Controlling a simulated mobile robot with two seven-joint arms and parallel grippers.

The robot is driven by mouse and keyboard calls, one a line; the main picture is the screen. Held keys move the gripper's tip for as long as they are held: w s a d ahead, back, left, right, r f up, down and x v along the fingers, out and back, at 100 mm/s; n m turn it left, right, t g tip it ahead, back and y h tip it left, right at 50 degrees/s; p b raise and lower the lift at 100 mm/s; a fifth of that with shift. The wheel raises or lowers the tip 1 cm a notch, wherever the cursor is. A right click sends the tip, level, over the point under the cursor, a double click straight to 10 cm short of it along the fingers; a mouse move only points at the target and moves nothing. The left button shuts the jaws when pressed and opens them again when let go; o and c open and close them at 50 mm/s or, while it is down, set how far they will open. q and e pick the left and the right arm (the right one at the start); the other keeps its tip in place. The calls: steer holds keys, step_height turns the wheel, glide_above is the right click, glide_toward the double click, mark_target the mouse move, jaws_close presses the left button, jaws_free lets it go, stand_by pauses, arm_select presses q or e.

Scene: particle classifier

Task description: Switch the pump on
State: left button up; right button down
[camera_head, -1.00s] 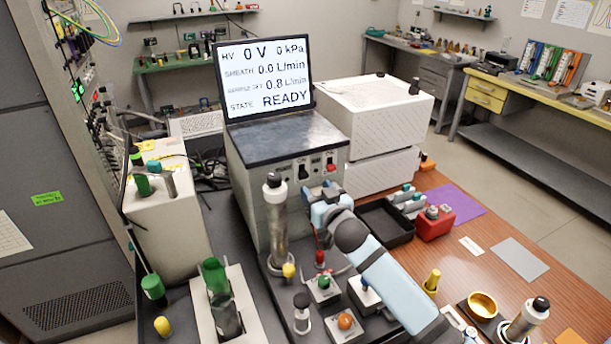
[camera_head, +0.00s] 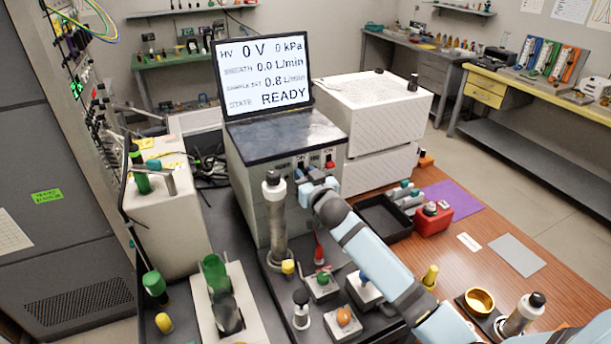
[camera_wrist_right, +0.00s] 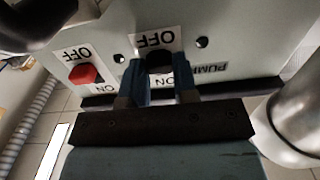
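The pump switch (camera_wrist_right: 160,62) is a black switch on the front panel of the classifier box (camera_head: 247,180). In the right wrist view the panel is upside down, with the PUMP label (camera_wrist_right: 208,69) beside the switch and OFF and ON labels around it. My right gripper (camera_wrist_right: 162,75) is at the panel, its two fingers apart on either side of the black switch; contact is not clear. In the head view my right gripper (camera_head: 308,180) covers most of that switch. The screen (camera_head: 262,75) reads 0 V, 0 kPa, 0.0 L/min and READY. My left gripper is not in view.
A red switch (camera_wrist_right: 85,73) sits beside the pump switch on the same panel. A metal column (camera_head: 276,220) with a black cap stands close to my right gripper.

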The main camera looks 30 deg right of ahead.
steer(key=shift+r+p, duration=1.15)
steer(key=shift+r, duration=0.3)
steer(key=c, duration=0.9)
jaws_free()
steer(key=shift+f, duration=0.1)
steer(key=shift+s+f, duration=0.15)
steer(key=shift+s, duration=0.15)
steer(key=s+b, duration=0.1)
steer(key=s, duration=0.3)
steer(key=s+b, duration=0.1)
steer(key=s, duration=0.8)
steer(key=shift+s+a+b, duration=0.1)
steer(key=shift+a+b, duration=0.25)
steer(key=shift+b, duration=0.05)
